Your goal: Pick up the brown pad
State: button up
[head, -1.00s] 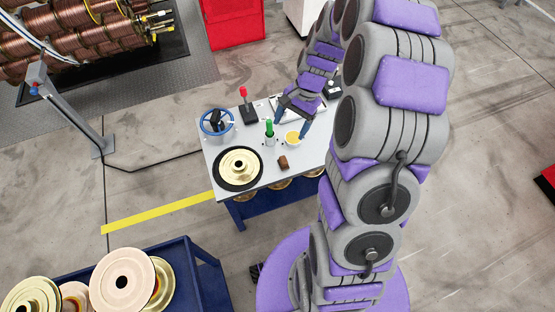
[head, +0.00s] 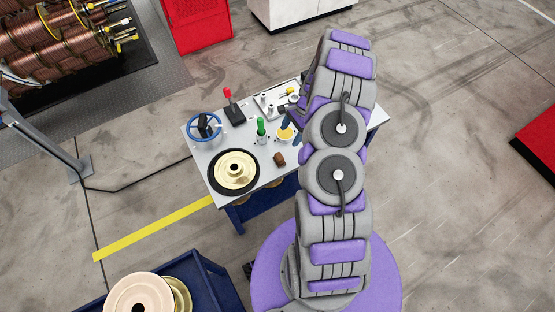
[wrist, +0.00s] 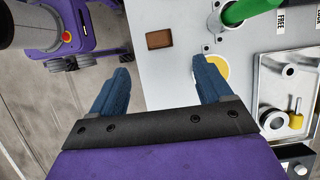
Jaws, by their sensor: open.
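The brown pad (head: 279,158) is a small dark brown block lying on the grey table top near its front edge, in the head view. In the wrist view the brown pad (wrist: 159,39) shows as a flat rectangle on the table, beyond the fingertips and between their lines. My gripper (wrist: 162,70) is open and empty, with two blue fingers apart. In the head view my gripper (head: 290,124) is partly hidden by my arm and is above the table near the yellow disc (head: 285,134).
On the table (head: 200,158) stand a gold spool (head: 235,170) on a black disc, a blue handwheel (head: 204,127), a red-topped lever (head: 232,106), a green handle (head: 261,127) and a metal tray (head: 277,102). A blue cart (head: 212,284) with spools stands at front left.

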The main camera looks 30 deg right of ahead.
jog(key=b, duration=0.2)
send_over(279, 156)
jog(key=d, duration=0.3)
notch_tip(279, 156, down, 8)
jog(key=shift+w+a+r, duration=0.1)
jog(key=shift+w, duration=0.05)
jog(key=shift+a+f, duration=0.45)
jog(key=shift+f, duration=0.05)
jog(key=b+x, duration=0.2)
jog(key=x, duration=0.3)
jog(key=shift+f, duration=0.1)
jog(key=shift+d, duration=0.1)
jog(key=shift+c, duration=0.2)
jog(key=c, duration=1)
jog(key=shift+r, duration=0.25)
